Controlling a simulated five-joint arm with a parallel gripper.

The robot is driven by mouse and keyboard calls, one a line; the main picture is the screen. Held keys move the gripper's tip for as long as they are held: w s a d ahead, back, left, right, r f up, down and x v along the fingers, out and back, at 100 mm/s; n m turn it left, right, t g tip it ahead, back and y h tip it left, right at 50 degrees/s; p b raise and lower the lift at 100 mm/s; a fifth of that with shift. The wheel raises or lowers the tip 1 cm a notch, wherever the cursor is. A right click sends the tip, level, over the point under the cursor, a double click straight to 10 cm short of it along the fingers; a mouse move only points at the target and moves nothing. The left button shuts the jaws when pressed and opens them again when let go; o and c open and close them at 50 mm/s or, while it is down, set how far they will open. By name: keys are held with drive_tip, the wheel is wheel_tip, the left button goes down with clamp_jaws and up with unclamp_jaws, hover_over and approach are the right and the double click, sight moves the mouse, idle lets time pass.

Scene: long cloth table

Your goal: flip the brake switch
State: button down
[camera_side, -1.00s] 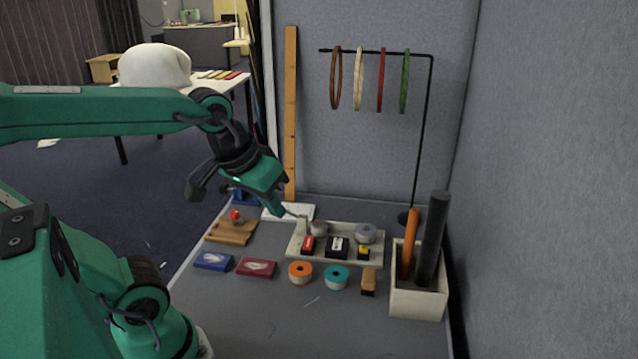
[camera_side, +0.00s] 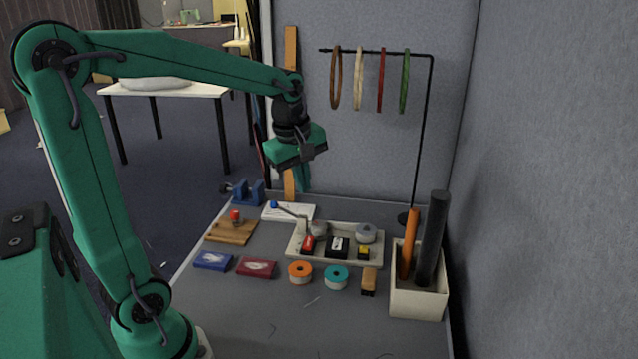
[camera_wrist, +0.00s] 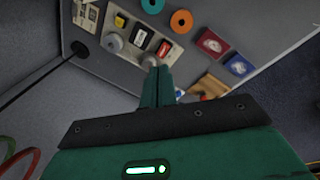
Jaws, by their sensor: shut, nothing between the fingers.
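A pale switch panel (camera_side: 343,262) lies on the grey table and carries a red (camera_side: 308,246), a black (camera_side: 337,248) and a yellow (camera_side: 364,253) block-shaped control. Two grey round knobs stand behind them. A thin lever with a blue tip (camera_side: 274,204) leans left from the panel's back left corner. I cannot read which control is the brake switch. My gripper (camera_side: 304,189) points down, shut and empty, behind and above the panel, apart from it. In the wrist view its closed fingers (camera_wrist: 160,70) overlap part of the panel (camera_wrist: 126,53), and the blue tip (camera_wrist: 180,93) shows beside them.
A wooden board with a red knob (camera_side: 236,216), blue and red boxes (camera_side: 257,268), orange and teal rolls (camera_side: 336,278) and a wood-coloured block (camera_side: 369,281) surround the panel. A white bin (camera_side: 417,303) holding rods stands right. A ring stand (camera_side: 420,140) rises behind.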

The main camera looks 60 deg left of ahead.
drive_tip(key=w+a+f+n+g, duration=0.1)
drive_tip(key=w+a+f+n, duration=0.4)
drive_tip(key=n, duration=0.4)
drive_tip(key=shift+w+a+f+g, duration=0.2)
drive_tip(key=shift+a+f+g, duration=0.1)
drive_tip(key=shift+a, duration=0.5)
drive_tip(key=shift+f, duration=0.1)
